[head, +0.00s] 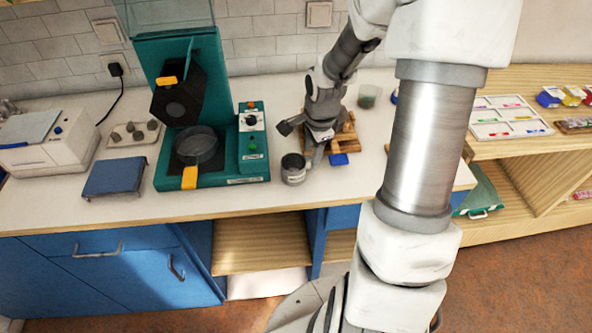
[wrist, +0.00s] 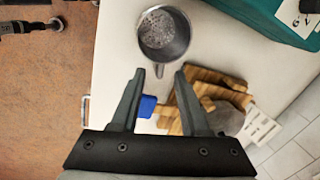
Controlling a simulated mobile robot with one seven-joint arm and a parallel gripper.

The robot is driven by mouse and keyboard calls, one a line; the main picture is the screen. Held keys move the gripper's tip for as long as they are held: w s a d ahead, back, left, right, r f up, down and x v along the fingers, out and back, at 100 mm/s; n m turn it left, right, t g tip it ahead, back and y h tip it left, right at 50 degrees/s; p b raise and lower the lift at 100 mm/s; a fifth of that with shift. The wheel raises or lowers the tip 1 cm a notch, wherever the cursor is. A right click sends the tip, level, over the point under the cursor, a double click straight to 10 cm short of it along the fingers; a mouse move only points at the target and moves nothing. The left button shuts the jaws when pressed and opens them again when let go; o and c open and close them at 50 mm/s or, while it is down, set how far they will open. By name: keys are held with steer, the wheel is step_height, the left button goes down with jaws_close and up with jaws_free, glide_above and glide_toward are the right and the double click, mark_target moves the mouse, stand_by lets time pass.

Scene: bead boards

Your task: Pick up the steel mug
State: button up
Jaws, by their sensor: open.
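The steel mug (head: 294,169) stands upright on the white counter in the head view, just right of the teal machine. In the wrist view the mug (wrist: 165,35) is seen from above, ahead of the fingertips, with a grainy grey inside and its handle pointing toward my gripper. My gripper (wrist: 157,72) is open and empty, and its fingertips are on either side of the handle's line in that view. In the head view my gripper (head: 300,130) is above and beside the mug. Whether the fingers touch the handle cannot be told.
A wooden rack (wrist: 205,95) and a blue block (wrist: 147,106) lie near the fingers. The teal machine (head: 256,170) with a pan (head: 196,147) stands left of the mug. The counter's front edge (wrist: 98,60) is close. A glass (head: 369,96) stands at the back.

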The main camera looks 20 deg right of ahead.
mark_target(310, 159)
steer(key=f, duration=0.2)
steer(key=w+f, duration=0.1)
steer(key=f, duration=0.1)
steer(key=shift+s, duration=0.1)
jaws_close()
stand_by(1.4)
